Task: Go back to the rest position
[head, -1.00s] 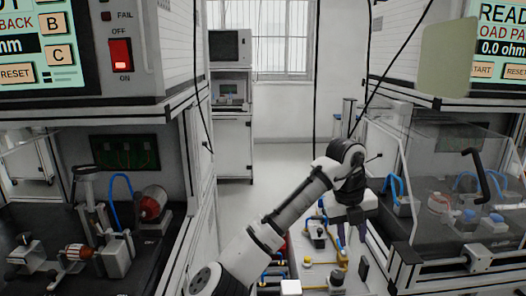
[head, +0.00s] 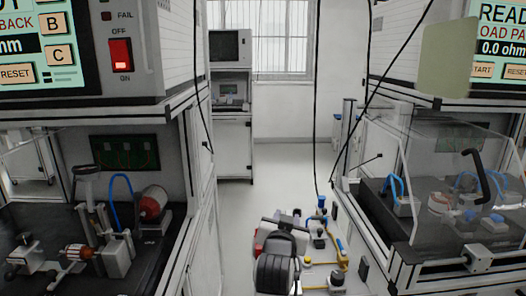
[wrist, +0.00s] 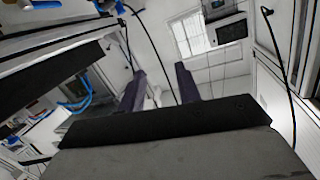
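My arm (head: 277,262) is folded low at the bottom centre of the head view, seen nearly end-on. My gripper is not clearly visible there. In the wrist view, the two purple fingers of my gripper (wrist: 160,90) stand apart. Only the distant room shows between them, with no object held. The wrist view is tilted, and a dark part of my wrist fills its lower middle.
A left test bench (head: 150,270) carries a clamp fixture and an orange-and-white rotor part. A right bench has a clear cover (head: 450,190) with a black handle. Pneumatic parts (head: 325,262) lie low between them. Open floor (head: 285,175) leads to a back cabinet.

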